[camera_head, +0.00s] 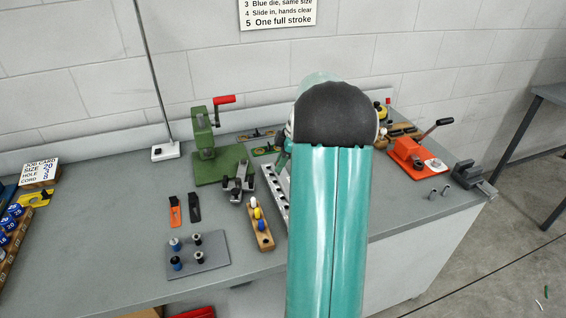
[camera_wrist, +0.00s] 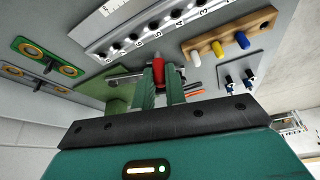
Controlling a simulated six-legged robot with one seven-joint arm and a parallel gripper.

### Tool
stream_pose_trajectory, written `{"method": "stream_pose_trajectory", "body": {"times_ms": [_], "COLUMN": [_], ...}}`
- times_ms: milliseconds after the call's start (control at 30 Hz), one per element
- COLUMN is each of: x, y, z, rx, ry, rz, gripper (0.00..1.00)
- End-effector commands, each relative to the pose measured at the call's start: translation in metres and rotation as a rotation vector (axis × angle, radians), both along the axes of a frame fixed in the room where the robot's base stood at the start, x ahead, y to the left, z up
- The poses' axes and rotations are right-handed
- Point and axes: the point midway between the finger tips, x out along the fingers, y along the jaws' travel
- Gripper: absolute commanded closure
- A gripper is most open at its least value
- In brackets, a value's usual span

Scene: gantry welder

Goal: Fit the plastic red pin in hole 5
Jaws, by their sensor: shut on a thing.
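The red pin (camera_wrist: 159,70) is held upright between the two fingers of my gripper (camera_wrist: 159,88) in the wrist view. The numbered hole strip (camera_wrist: 112,58) lies just beyond the pin, with a row of dark holes. The pin shows apart from the strip's numbered edge in the picture, close to the numbers 5 and 6. Hole 5 (camera_wrist: 153,26) looks empty. In the head view the strip (camera_head: 271,187) is partly hidden behind my arm, which also hides the pin and most of my gripper.
A wooden block (camera_head: 266,245) with white, yellow and blue pegs stands beside the strip. A grey plate (camera_head: 206,264) with several small posts is nearer the front. A green press (camera_head: 205,135) stands behind left, an orange lever tool (camera_head: 408,155) at right.

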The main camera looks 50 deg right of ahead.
Motion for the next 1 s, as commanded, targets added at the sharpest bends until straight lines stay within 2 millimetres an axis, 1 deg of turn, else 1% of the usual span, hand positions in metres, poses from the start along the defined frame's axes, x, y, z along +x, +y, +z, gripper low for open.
{"method": "stream_pose_trajectory", "body": {"times_ms": [267, 700, 833, 1000], "x": [0.001, 0.001, 0.001, 0.001], "y": [0.001, 0.001, 0.001, 0.000], "z": [-0.008, -0.044, -0.052, -0.055], "rx": [0.001, 0.001, 0.002, 0.000], "ry": [0.001, 0.001, 0.002, 0.001], "rz": [0.000, 0.002, 0.001, 0.001], "gripper": [1.00, 1.00, 1.00, 1.00]}}
